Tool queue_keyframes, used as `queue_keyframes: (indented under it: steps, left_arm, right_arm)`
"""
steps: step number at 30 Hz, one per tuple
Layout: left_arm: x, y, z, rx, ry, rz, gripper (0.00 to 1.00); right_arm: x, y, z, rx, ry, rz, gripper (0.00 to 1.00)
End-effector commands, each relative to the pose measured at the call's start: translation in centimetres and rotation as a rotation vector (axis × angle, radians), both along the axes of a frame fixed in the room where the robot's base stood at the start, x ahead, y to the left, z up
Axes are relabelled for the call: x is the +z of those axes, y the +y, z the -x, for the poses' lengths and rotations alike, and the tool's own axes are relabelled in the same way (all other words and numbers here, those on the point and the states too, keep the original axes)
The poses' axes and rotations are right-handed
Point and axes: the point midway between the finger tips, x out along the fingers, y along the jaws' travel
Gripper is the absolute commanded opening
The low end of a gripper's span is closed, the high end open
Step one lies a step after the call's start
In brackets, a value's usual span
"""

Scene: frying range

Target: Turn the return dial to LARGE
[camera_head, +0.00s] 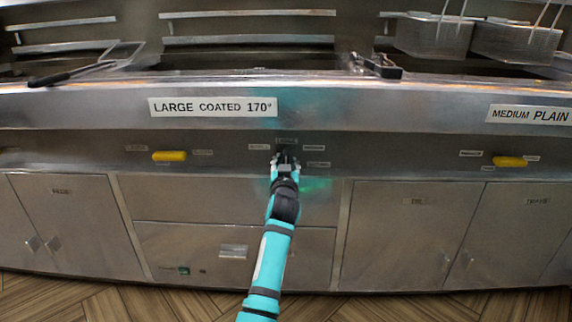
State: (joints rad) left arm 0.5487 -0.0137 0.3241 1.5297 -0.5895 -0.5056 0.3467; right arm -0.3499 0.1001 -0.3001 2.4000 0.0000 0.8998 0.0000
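My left gripper (286,160) is up against the steel front panel (230,143), in the middle of a ring of small labels. The label texts are too small to read. The dial itself is mostly or wholly hidden behind the gripper; a dark shape shows at the fingertips. I cannot tell whether the fingers are closed on it or which way it points. My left arm comes up from the bottom middle. My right gripper is not in view.
Yellow handles (169,156) and (510,161) sit on the same panel, left and right. Signs read LARGE COATED 170° (213,107) and MEDIUM PLAIN (530,115). Frying baskets (432,38) hang at the upper right. A black-handled tool (376,66) lies on the counter edge.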

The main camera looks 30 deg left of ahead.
Motion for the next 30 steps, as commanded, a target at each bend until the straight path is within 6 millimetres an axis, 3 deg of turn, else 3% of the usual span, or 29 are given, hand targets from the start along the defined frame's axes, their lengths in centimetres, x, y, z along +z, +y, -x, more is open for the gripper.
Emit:
queue_keyframes:
  steps: [3, 13, 24, 30]
  left_arm:
    - [0.0, 0.0, 0.0, 0.0, 0.001, -0.001, 0.44]
    - [-0.1, -0.3, 0.5, 0.0, 0.001, -0.002, 0.44]
    - [-0.1, -3.4, 5.4, -0.001, 0.001, -0.001, 0.44]
    - [-0.1, -3.9, 6.4, 0.0, 0.002, -0.001, 0.44]
  right_arm:
    - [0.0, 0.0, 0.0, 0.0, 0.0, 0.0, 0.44]
    - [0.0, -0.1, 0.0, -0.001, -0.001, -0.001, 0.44]
    - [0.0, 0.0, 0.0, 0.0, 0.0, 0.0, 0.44]
    - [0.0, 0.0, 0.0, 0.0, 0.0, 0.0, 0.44]
